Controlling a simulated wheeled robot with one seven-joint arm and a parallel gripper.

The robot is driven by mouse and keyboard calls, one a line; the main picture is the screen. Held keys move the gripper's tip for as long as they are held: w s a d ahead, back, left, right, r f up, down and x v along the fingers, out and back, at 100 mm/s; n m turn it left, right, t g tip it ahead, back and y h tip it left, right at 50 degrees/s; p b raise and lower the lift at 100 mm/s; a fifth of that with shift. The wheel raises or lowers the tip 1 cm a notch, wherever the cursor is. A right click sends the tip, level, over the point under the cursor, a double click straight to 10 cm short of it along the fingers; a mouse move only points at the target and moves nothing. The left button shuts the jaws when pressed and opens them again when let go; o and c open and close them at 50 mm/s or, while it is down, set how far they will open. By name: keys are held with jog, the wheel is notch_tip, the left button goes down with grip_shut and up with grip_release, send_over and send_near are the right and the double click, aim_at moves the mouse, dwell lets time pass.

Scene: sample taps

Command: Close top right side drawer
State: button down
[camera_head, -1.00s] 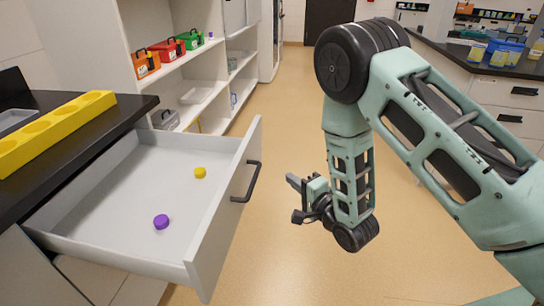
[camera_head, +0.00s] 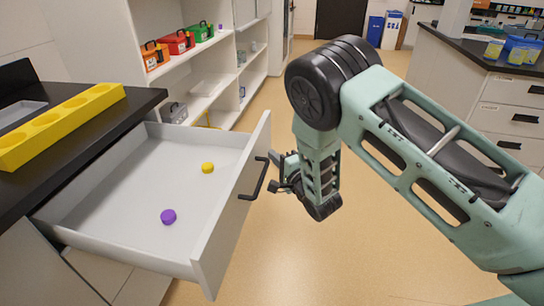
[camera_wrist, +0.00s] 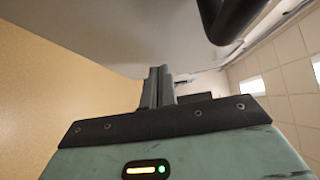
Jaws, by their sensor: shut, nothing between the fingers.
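The drawer (camera_head: 145,190) is pulled far out from under the black counter at the left of the head view. A yellow cap (camera_head: 207,167) and a purple cap (camera_head: 168,216) lie inside it. Its front panel (camera_head: 232,215) carries a dark bar handle (camera_head: 254,179). My gripper (camera_head: 279,172) is at the outer side of the front panel, close by the handle; I cannot tell whether it touches. In the wrist view my gripper (camera_wrist: 158,85) is shut and empty, with the pale panel (camera_wrist: 130,35) before it and the dark handle (camera_wrist: 232,18) at the upper right.
A yellow rack (camera_head: 65,125) with round holes stands on the black counter (camera_head: 85,150). Shelves (camera_head: 210,90) with coloured boxes stand behind the drawer. Another counter with drawers (camera_head: 505,105) is at the right. The floor (camera_head: 375,240) between is clear.

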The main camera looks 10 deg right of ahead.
jog(key=shift+w+a, duration=0.15)
jog(key=shift+a, duration=0.3)
jog(key=shift+a, duration=0.1)
